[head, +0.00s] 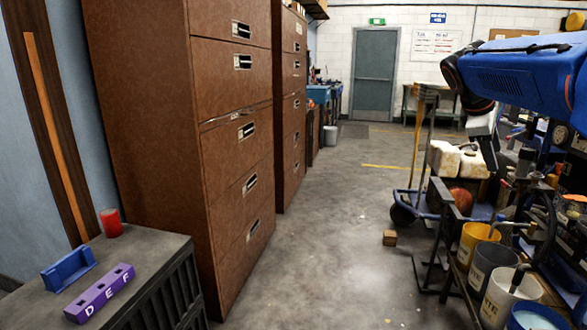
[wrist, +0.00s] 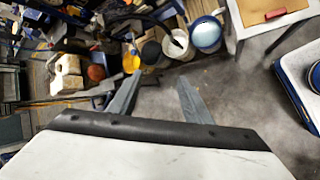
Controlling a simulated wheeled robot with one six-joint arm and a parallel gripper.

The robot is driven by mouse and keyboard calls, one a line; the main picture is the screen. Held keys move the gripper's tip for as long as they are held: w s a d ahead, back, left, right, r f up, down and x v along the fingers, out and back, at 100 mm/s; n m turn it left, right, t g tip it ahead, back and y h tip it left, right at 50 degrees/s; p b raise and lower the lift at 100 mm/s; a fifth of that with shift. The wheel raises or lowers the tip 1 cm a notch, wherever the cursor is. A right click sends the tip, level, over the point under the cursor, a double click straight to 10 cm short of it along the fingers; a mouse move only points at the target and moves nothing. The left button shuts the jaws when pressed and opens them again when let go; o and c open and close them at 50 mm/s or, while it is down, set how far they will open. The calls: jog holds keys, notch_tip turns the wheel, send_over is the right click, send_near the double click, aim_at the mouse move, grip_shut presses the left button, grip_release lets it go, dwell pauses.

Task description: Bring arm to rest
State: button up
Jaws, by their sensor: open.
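My arm (head: 525,75) is blue with dark joints and reaches in from the right edge of the head view, at the upper right. Its forearm bends down at the dark elbow to a pale grey end part. In the wrist view my gripper (wrist: 160,78) shows two grey fingers spread apart, with nothing between them. Beyond the fingers lie the floor and the cluttered rack, seen from above. In the head view the fingertips are too small to make out clearly. No object is held.
A rack with a yellow bucket (head: 475,240), white buckets (head: 508,295) and a blue-rimmed one stands at right. Brown filing cabinets (head: 190,120) line the left. A dark cabinet at lower left bears a purple block (head: 100,292), blue holder (head: 68,271) and red can (head: 111,222). The central floor is mostly clear.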

jog(key=s+a+f+m+t+y, duration=0.1)
jog(key=s+a+f+m+y, duration=0.2)
jog(key=s+a+f, duration=0.8)
jog(key=s+a+f+m+t+y, duration=0.1)
jog(key=s+a+f+m+y, duration=0.3)
jog(key=s+a+f, duration=0.6)
jog(key=s+f+m, duration=0.2)
jog(key=s+f, duration=0.4)
jog(key=s, duration=0.3)
jog(key=shift+a+f+m, duration=0.15)
jog(key=shift+a+m, duration=0.15)
jog(key=shift+a, duration=0.05)
